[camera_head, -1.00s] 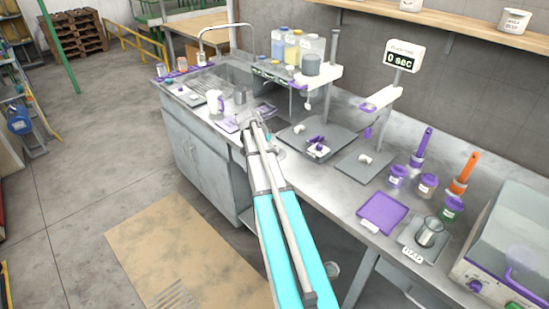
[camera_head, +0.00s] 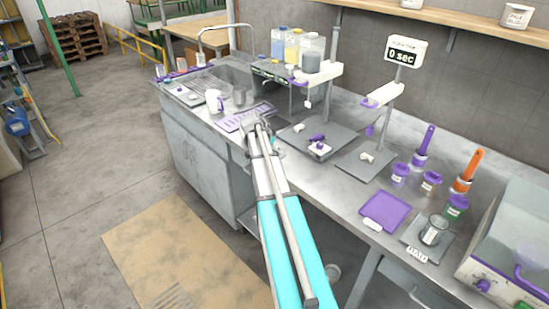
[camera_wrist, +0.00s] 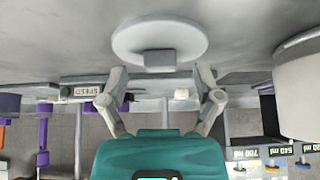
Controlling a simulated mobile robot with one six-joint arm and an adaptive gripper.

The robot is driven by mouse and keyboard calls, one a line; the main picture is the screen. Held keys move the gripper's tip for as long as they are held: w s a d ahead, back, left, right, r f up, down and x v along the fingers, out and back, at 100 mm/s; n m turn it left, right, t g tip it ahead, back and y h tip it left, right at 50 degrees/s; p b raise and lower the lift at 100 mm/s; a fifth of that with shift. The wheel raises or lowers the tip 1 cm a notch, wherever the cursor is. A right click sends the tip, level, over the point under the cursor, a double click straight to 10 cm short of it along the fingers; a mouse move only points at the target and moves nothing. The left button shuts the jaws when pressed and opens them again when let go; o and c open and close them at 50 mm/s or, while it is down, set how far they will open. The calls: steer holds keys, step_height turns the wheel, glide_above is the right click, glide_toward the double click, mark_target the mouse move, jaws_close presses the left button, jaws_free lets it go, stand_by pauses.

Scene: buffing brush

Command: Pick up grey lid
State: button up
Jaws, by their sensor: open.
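The grey lid (camera_wrist: 160,35), a flat round disc with a small block-shaped knob, shows at the top centre of the wrist view. Its knob points toward my gripper (camera_wrist: 160,78). The two fingers are spread apart below the disc in the picture, one on each side of the knob, with nothing held between them. In the head view my gripper (camera_head: 256,126) is over the front part of the metal counter, beside a purple rack. I cannot make out the lid there; my arm seems to cover it.
The steel counter (camera_head: 310,185) holds grey scale plates (camera_head: 368,163), a purple tray (camera_head: 385,211), a metal beaker (camera_head: 434,229), purple-lidded jars (camera_head: 399,173) and a white mug (camera_head: 214,101). A stand with bottles rises behind my gripper. A large pale cylinder (camera_wrist: 298,85) is close at right in the wrist view.

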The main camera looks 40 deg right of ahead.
steer(key=shift+d+f, duration=0.25)
steer(key=shift+f, duration=0.2)
stand_by(0.3)
steer(key=c, duration=1)
steer(key=shift+r, duration=0.2)
step_height(320, 180, up, 2)
steer(key=shift+r+p, duration=0.1)
steer(key=shift+p, duration=1)
steer(key=s+a+r+p, duration=0.8)
steer(key=a+r+p, duration=0.2)
steer(key=a, duration=0.1)
steer(key=shift+a+r, duration=0.25)
steer(key=shift+w, duration=0.15)
